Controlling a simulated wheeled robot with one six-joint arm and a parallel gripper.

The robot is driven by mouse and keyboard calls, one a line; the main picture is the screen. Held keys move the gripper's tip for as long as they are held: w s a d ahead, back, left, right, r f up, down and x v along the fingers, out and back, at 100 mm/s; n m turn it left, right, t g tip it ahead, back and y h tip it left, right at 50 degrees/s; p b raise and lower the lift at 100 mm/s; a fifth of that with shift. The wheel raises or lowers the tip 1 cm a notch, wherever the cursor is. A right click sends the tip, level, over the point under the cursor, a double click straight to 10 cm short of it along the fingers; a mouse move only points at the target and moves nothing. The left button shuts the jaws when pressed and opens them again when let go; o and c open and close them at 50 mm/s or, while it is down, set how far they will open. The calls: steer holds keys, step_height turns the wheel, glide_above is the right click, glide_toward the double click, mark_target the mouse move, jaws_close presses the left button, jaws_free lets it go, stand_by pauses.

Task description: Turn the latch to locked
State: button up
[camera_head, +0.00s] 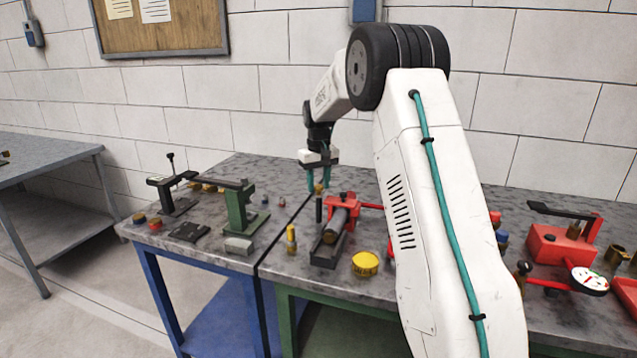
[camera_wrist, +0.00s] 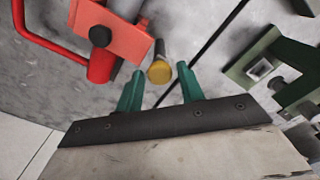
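My gripper (camera_head: 318,188) points down over the table, near the gap between the two benches. Its two teal fingers are apart, and they also show in the wrist view (camera_wrist: 160,72). A small dark post with a yellow top (camera_wrist: 160,71) appears between the fingertips in the wrist view. It stands below the gripper in the head view (camera_head: 319,205). I cannot tell whether the fingers touch it. No part is clearly marked as the latch, and I cannot tell a locked position.
A green stand (camera_head: 241,211) is at left. A red block with a black lever (camera_head: 560,245) and a gauge (camera_head: 590,280) stand at right.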

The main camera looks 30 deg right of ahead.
steer(key=c, duration=0.6)
steer(key=shift+m, duration=0.3)
steer(key=m, duration=1.2)
steer(key=shift+m, duration=0.3)
steer(key=m, duration=0.4)
steer(key=shift+m, duration=0.3)
